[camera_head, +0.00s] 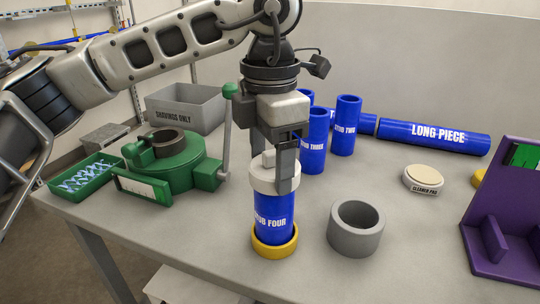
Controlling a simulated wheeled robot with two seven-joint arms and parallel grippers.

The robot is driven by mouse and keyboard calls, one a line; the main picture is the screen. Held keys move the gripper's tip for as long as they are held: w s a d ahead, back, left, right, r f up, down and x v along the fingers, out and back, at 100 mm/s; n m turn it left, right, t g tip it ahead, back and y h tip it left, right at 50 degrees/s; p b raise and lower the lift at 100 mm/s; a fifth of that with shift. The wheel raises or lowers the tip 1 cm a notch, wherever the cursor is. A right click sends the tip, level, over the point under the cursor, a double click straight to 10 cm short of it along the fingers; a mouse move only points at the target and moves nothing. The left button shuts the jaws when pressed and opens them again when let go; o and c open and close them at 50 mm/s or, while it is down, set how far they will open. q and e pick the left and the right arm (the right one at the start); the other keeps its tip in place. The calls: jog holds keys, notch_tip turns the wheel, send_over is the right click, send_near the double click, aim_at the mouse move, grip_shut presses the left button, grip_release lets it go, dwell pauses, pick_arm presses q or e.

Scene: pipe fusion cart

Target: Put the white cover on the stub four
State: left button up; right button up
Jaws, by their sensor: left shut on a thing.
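Stub four (272,213) is an upright blue cylinder with a white label, standing in a yellow ring (274,244) near the table's front. The white cover (263,177) sits at the top of stub four; whether it is fully seated I cannot tell. My left gripper (276,170) points down from above and is shut on the white cover. One dark finger shows in front of the cover; the other finger is mostly hidden. My right gripper is out of view.
Behind stand blue stub three (315,141) and stub two (346,127), with the long piece (433,136) lying down. A grey ring (356,229) and cleaner pad (423,179) are right. A green clamp tool (180,165), green tray (84,180) and grey bin (187,107) are left. A purple stand (506,225) is far right.

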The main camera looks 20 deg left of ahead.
pick_arm(q)
jog(key=shift+f, duration=0.4)
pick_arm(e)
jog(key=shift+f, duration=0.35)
pick_arm(q)
jog(key=o, duration=1)
jog(key=shift+r, duration=0.75)
notch_tip(320, 180, up, 15)
jog(key=shift+f+p, duration=0.2)
jog(key=shift+p, duration=0.85)
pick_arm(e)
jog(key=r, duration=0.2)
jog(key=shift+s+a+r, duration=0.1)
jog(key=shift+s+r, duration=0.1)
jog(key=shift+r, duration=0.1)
pick_arm(q)
jog(key=shift+f, duration=0.1)
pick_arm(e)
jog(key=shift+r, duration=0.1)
